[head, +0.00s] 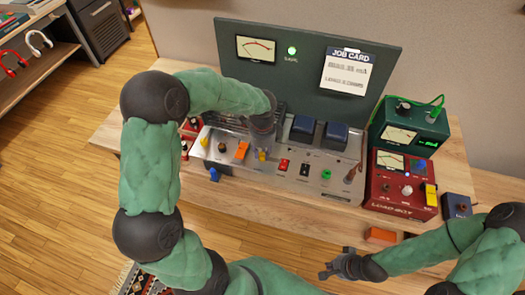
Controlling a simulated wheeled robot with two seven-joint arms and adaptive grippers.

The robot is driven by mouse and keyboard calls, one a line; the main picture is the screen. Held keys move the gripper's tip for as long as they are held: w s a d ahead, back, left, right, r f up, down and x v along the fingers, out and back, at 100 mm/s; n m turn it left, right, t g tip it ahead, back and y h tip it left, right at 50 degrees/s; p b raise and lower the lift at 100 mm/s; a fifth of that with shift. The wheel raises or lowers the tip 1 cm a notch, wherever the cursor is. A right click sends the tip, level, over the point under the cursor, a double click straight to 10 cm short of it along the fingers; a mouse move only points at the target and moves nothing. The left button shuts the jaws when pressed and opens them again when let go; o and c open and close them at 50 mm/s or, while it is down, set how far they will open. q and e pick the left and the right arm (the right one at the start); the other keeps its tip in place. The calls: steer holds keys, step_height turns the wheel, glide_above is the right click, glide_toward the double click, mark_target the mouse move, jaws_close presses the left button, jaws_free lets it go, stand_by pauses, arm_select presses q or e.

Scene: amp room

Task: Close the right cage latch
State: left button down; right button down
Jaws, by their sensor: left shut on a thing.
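The amplifier chassis (285,180) lies on the bench, with a dark slatted cage (236,124) at its back left, partly hidden by my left arm. My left gripper (261,150) points down at the cage's front right corner, shut on a small yellow piece (262,157) that appears to be the right cage latch. Its fingertips are small and mostly hidden, so the latch's exact position is unclear. An orange piece (241,150) sits just left of it. My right gripper (333,267) is open and empty in front of the bench, away from the chassis.
Two dark blue blocks (319,133) stand right of the cage. A red box (402,185) and a green meter box (411,128) stand at the right. A dark panel with a meter (257,49) and job card (346,72) rises behind. An orange block (381,235) lies near the front edge.

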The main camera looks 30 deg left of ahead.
arm_select(q)
steer(key=n+p, duration=0.1)
steer(key=n, duration=0.2)
steer(key=shift+n, duration=0.3)
steer(key=n, duration=0.4)
steer(key=shift+n, duration=0.3)
steer(key=n, duration=0.4)
steer(key=shift+n, duration=2.5)
steer(key=c, duration=1)
jaws_free()
